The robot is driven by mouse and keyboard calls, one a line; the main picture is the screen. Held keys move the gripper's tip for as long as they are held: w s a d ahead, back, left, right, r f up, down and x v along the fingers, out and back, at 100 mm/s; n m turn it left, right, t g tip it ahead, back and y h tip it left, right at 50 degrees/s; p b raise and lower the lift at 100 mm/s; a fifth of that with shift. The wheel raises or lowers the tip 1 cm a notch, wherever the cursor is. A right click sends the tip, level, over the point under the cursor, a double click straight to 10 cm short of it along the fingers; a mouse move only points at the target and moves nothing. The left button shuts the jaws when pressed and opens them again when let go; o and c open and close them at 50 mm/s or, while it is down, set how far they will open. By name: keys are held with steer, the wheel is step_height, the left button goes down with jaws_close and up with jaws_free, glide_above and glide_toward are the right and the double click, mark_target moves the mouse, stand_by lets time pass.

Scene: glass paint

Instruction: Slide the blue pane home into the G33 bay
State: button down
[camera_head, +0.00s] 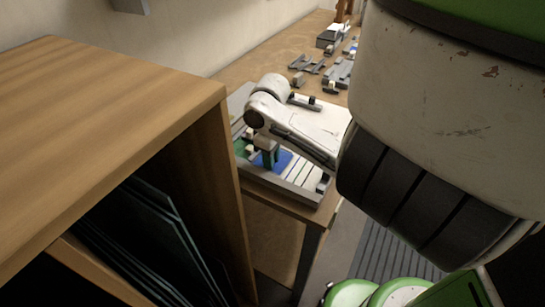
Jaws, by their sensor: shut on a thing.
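The blue pane (284,160) shows as a small flat patch low at the fingers of my gripper (266,163). It lies at or in the grey-edged frame (286,187), among white strips and a green area. My gripper points down and is shut on the blue pane; fingers and arm hide part of it. No G33 label can be read, so I cannot tell which bay is G33 or how far the pane sits in one.
A wooden cabinet (100,75) with dark panes (150,235) in its slots stands close on the left. Grey tools and small parts (310,65) lie further back on the wooden table (270,55). A wall runs behind. My arm blocks the right side.

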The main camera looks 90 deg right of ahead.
steer(key=shift+w+a, duration=0.1)
steer(key=shift+w, duration=0.2)
stand_by(0.7)
steer(key=c, duration=1)
jaws_free()
steer(key=shift+o, duration=0.5)
steer(key=shift+w, duration=0.1)
steer(key=shift+a, duration=0.1)
steer(key=shift+w, duration=0.1)
steer(key=shift+a+r+p, duration=0.1)
steer(key=shift+r+p, duration=1.05)
steer(key=shift+p, duration=0.1)
steer(key=shift+s+r+p, duration=0.2)
steer(key=shift+r+p, duration=0.9)
steer(key=shift+d+r+p, duration=0.2)
steer(key=shift+r+p, duration=1.1)
